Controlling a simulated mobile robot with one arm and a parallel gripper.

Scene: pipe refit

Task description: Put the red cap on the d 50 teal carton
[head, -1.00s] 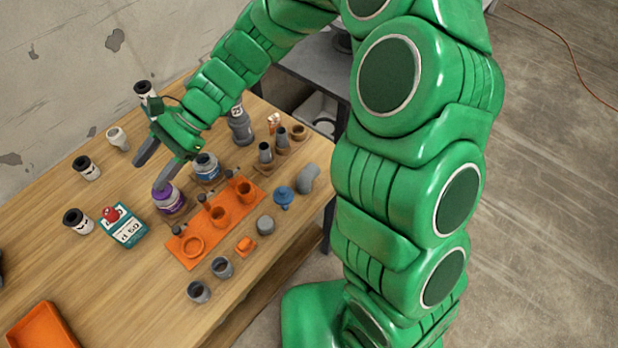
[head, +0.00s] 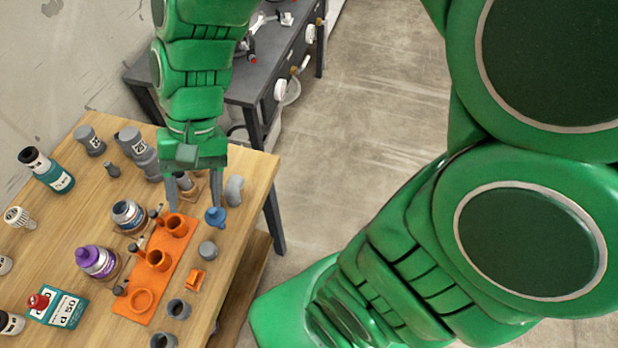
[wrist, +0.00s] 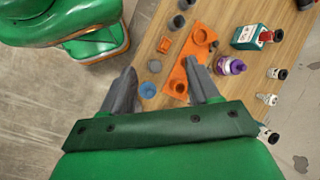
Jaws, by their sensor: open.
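The teal carton (head: 66,309) labelled d 50 stands at the lower left of the table in the head view. The red cap (head: 38,302) is at the carton's top; I cannot tell how firmly it is seated. In the wrist view the carton (wrist: 244,38) and the red cap (wrist: 265,36) show at the upper right. My gripper (head: 194,204) is open and empty, pointing down over the table's right end, far from the carton. Its two fingers also show apart in the wrist view (wrist: 162,72).
An orange holder (head: 128,304) with cups lies mid-table. A purple-capped jar (head: 98,262), a blue-grey jar (head: 129,217) and a blue part (head: 215,217) stand around it. Grey bottles (head: 138,149) stand at the back. A dark bench (head: 250,85) is behind the table.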

